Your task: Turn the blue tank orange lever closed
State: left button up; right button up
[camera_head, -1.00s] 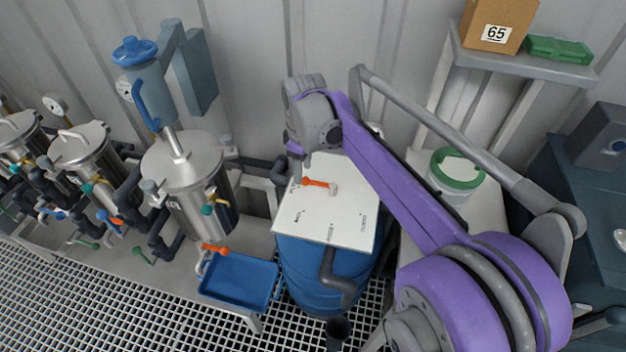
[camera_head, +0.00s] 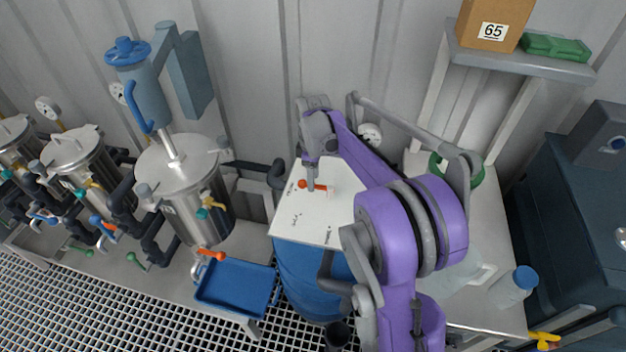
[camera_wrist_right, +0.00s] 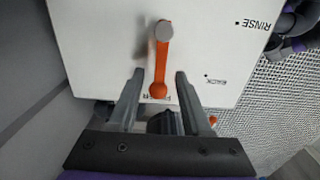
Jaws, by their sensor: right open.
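The blue tank (camera_head: 305,272) is a blue drum with a white panel (camera_head: 305,225) on top. Its orange lever (camera_head: 317,186) lies on the panel, running from a round grey pivot to a knob at the left in the head view. In the right wrist view the lever (camera_wrist_right: 160,68) points toward my gripper, its knob over a partly hidden label. My right gripper (camera_head: 311,188) is at the lever. In the wrist view the open fingers of the right gripper (camera_wrist_right: 156,88) stand either side of the knob, with gaps on both sides. My left gripper is out of view.
A blue tray (camera_head: 235,285) with another orange lever (camera_head: 211,254) above it stands left of the tank. A steel vessel (camera_head: 185,190) is farther left. A white table with a bottle (camera_head: 513,287) is at the right. The panel reads RINSE and BACK.

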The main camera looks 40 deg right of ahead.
jog(key=shift+f, duration=0.55)
grip_shut()
dwell(1.1)
